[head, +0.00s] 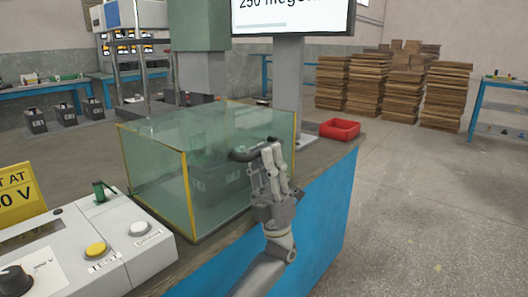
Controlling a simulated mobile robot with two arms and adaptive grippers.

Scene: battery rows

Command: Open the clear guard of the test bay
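The clear guard (155,165) is a greenish see-through box with yellow edges. It stands closed over the test bay on the blue bench. A dark blocky object (212,182) shows through its panels. A dark bar handle (241,156) sticks out on the guard's right side.
A grey control panel (75,262) with a yellow TEST button, a white button and a knob is at the front left. A red bin (340,129) sits on the bench's far right corner. A screen (292,17) stands behind the guard. Floor to the right is clear.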

